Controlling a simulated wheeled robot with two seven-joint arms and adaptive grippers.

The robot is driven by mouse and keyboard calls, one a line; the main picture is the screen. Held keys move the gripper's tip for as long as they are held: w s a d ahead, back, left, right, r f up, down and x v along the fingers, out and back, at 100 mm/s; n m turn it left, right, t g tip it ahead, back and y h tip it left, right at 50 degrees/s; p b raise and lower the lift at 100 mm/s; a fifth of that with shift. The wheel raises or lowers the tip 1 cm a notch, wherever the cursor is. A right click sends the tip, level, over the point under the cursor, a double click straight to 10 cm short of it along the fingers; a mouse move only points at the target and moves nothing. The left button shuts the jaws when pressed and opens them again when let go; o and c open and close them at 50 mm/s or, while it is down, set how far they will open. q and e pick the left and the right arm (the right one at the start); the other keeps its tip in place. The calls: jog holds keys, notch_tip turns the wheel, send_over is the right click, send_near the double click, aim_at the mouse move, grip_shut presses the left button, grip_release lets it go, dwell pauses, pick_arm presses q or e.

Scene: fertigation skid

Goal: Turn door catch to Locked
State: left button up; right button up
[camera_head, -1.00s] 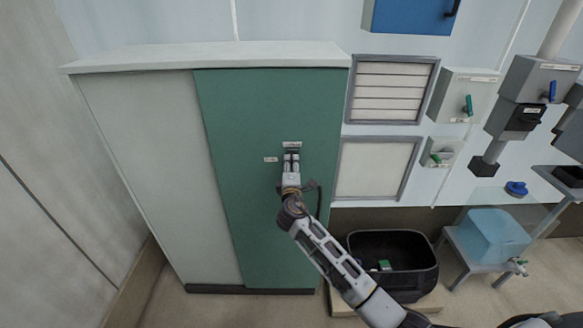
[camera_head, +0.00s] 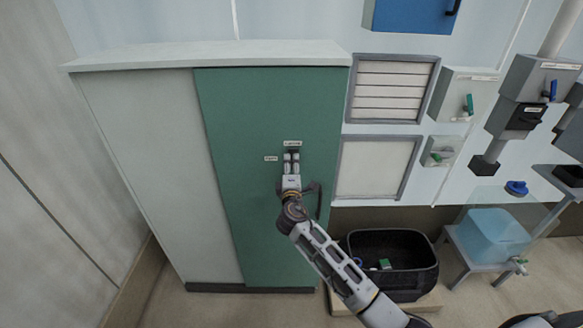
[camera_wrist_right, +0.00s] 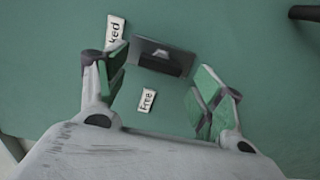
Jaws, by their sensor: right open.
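The green cabinet door (camera_head: 265,105) is closed. The dark door catch (camera_wrist_right: 163,57) shows in the right wrist view, with a small grey piece in its middle. The label ending "ked" (camera_wrist_right: 115,30) is on its left and the "Free" label (camera_wrist_right: 147,99) is below it in that view. My right gripper (camera_head: 291,158) faces the door just below the upper label in the head view. In the wrist view its green-padded fingers (camera_wrist_right: 163,80) are open on either side of the catch, with gaps showing. I cannot tell how deep they reach. My left gripper is not in view.
A dark handle (camera_wrist_right: 305,13) sticks out near the catch. Wall boxes (camera_head: 465,95) and a blue water tank (camera_head: 490,235) are farther right. Floor left of the cabinet is clear.

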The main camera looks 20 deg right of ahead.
jog(key=v, duration=1)
jog(key=shift+s, duration=0.2)
jog(key=shift+a+r, duration=0.1)
jog(key=shift+a, duration=0.05)
dwell(0.5)
